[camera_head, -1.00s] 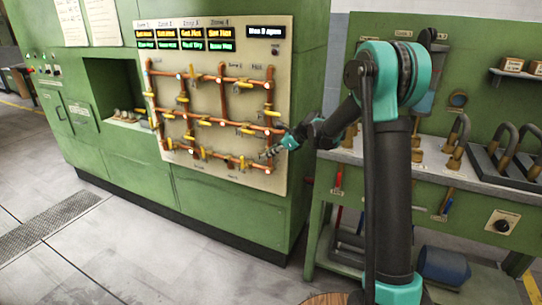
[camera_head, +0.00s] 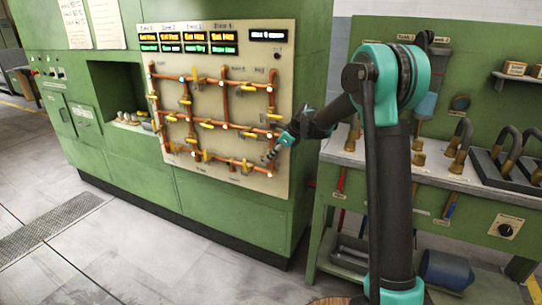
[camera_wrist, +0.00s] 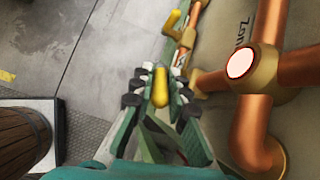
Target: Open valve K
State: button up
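The valve panel (camera_head: 205,80) carries copper pipes with several yellow valve handles. I cannot read which valve is labelled K. My gripper (camera_head: 270,155) is at the lower right part of the panel, close to the pipes. In the wrist view my gripper (camera_wrist: 160,80) has its fingers on either side of a yellow valve handle (camera_wrist: 160,88). Narrow gaps seem to show between the handle and the fingers. Another yellow handle (camera_wrist: 172,22) is farther along the pipe. The head view hides which handle is between my fingers.
A copper pipe junction (camera_wrist: 245,65) with a white cap is close to the right of my gripper. A green workbench (camera_head: 430,180) with curved pipe parts stands right of my arm. A wooden barrel (camera_wrist: 22,140) shows at the wrist view's lower left. The floor (camera_head: 130,235) before the panel is clear.

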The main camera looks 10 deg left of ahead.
jog(key=o, duration=0.4)
jog(key=shift+c, duration=0.2)
jog(key=v, duration=1.2)
jog(key=shift+c, duration=0.5)
